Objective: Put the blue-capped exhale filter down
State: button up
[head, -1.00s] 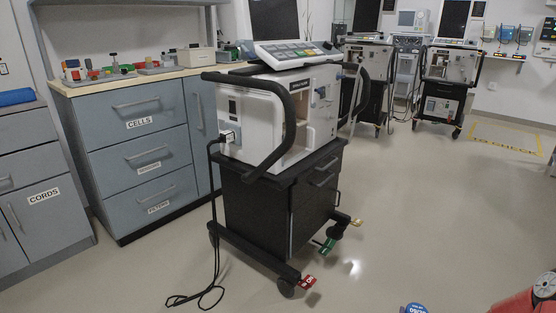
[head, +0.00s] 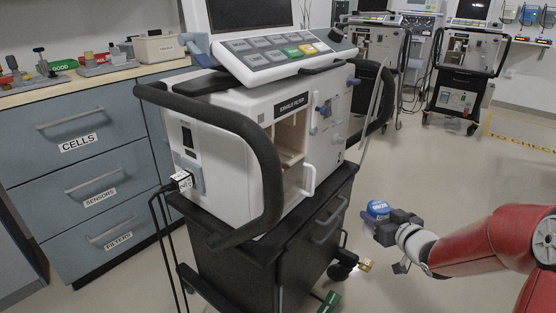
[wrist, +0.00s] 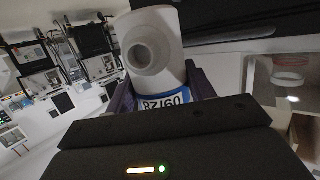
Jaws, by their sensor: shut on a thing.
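My gripper (head: 388,226) is shut on the blue-capped exhale filter (head: 378,208), held in the air to the right of the nearest ventilator (head: 255,120). In the head view the filter's blue cap with a white label shows; my gripper hides part of its body. In the wrist view the filter (wrist: 152,48) is a white cylinder with a round port facing the camera and a blue labelled band, between my dark fingers. The ventilator has an open compartment (head: 291,150) under an "EXHALE FILTER" label, with a small white door or handle at its edge.
A counter (head: 120,75) at the left carries a green "GOOD" tray (head: 62,65), small parts and a beige box (head: 158,48). Drawers below read CELLS, SENSORS and FILTERS. The ventilator's black cart (head: 305,235) and curved handle (head: 268,165) stand close. More ventilators stand behind; floor is open at right.

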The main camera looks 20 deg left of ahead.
jog(key=s+a+r+n+g+y+p, duration=0.1)
jog(key=s+a+r+n+g+y, duration=0.2)
jog(key=r, duration=0.4)
jog(key=s+a+r+n+g+y, duration=0.1)
jog(key=s+a+r+n+g, duration=0.15)
jog(key=s+r, duration=0.35)
jog(key=s+a+r+n+g+y+p, duration=0.1)
jog(key=s+a+r+n+g, duration=0.15)
jog(key=r, duration=0.65)
jog(key=w+a, duration=0.3)
jog(key=a, duration=0.5)
jog(key=w+a+m, duration=0.1)
jog(key=w+a, duration=0.2)
jog(key=a, duration=0.6)
jog(key=shift+f+t, duration=0.4)
jog(key=shift+f, duration=0.25)
jog(key=o, duration=1)
jog(key=shift+d, duration=0.1)
jog(key=v, duration=1.2)
